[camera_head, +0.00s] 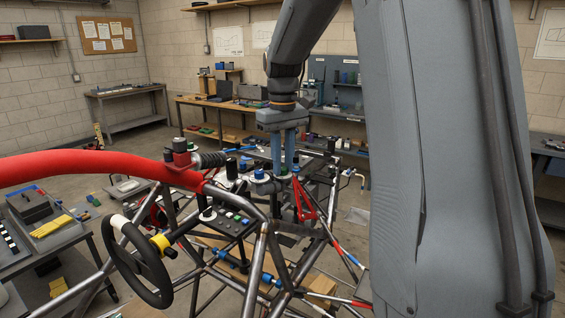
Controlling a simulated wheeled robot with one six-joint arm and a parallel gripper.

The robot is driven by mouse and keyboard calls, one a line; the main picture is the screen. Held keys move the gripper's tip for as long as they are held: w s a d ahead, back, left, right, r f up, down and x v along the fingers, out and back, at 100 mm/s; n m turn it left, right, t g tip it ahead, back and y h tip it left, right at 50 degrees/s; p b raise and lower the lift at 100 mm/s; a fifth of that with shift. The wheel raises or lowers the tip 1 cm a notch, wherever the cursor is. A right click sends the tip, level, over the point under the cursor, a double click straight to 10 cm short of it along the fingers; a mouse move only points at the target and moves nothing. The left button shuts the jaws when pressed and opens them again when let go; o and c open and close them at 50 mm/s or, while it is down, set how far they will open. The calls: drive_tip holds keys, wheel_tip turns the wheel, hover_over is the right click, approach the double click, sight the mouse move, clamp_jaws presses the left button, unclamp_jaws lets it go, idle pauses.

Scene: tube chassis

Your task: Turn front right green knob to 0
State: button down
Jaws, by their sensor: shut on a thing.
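My gripper (283,170) hangs from the arm above the tube chassis (262,255), its two blue fingers pointing straight down. The fingertips are shut on a small knob that looks green (284,173), among several fittings on the chassis top. The fingers cover part of the knob, and its pointer and any markings are too small to read.
A red padded bar (95,167) crosses the left side. A black steering wheel (139,260) stands front left, near a black button panel (228,220). Blue-capped fittings (259,174) stand close left of the fingers. Workbenches line the back walls, with bare floor between.

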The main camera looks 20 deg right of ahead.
sight(283, 168)
drive_tip(key=m, duration=0.4)
drive_tip(key=shift+m, duration=0.3)
drive_tip(key=m, duration=0.5)
drive_tip(key=shift+r, duration=0.1)
drive_tip(key=m, duration=0.9)
drive_tip(key=shift+m, duration=0.4)
drive_tip(key=c, duration=1.6)
unclamp_jaws()
drive_tip(key=shift+o, duration=0.2)
drive_tip(key=shift+r+b, duration=1.5)
drive_tip(key=shift+r, duration=2.4)
